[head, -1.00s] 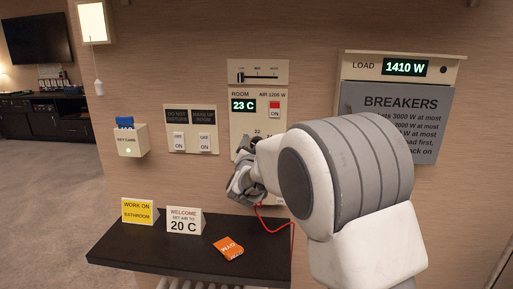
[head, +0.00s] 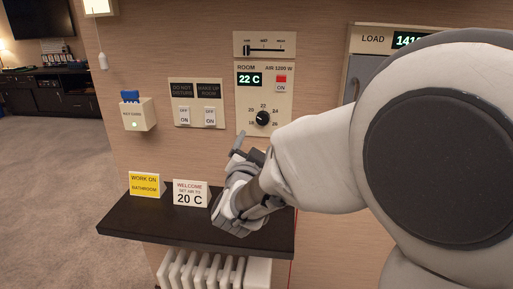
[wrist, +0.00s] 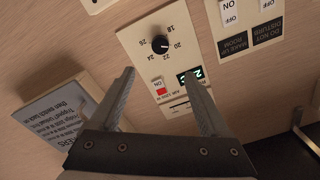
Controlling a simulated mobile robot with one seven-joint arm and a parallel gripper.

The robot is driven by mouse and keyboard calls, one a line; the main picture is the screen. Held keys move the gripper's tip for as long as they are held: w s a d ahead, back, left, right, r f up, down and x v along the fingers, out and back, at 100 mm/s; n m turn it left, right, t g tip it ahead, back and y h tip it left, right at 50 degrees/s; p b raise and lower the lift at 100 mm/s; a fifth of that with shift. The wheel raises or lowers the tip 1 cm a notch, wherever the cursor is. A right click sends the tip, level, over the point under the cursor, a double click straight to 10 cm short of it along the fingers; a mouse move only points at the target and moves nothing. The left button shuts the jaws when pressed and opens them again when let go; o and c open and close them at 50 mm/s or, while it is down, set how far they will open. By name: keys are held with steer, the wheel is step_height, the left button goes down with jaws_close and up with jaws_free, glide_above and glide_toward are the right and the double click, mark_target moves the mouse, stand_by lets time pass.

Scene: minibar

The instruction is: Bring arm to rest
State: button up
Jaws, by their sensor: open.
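My gripper (head: 240,150) is in front of the wall, above the right part of the dark shelf and below the room thermostat panel (head: 243,101). In the wrist view my gripper (wrist: 165,85) has its two fingers wide apart with nothing between them. The thermostat's black dial (head: 262,118) stands clear of the fingers; it also shows in the wrist view (wrist: 160,44). The panel's display reads 22 C. My arm hides much of the breaker box at the right.
The dark shelf (head: 150,228) holds a yellow card (head: 145,184) and a white 20 C card (head: 190,193). A white radiator (head: 205,270) is below. A key card holder (head: 138,114) and switch panel (head: 197,103) are on the wall. Open carpet lies at left.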

steer(key=shift+s, duration=1.05)
steer(key=s+d+r+n+g+y+p, duration=0.4)
steer(key=s+d+r+n+g+p, duration=0.1)
steer(key=s+d+r+p, duration=0.15)
steer(key=s+d+g+h+p, duration=0.1)
steer(key=s+d+g+p, duration=0.1)
steer(key=s+d, duration=0.5)
steer(key=s+d+n+g+h+p, duration=0.1)
steer(key=s+d+g, duration=0.4)
steer(key=s, duration=0.8)
steer(key=shift+d+h+p, duration=0.7)
steer(key=shift+d+p, duration=0.25)
steer(key=shift+p, duration=0.1)
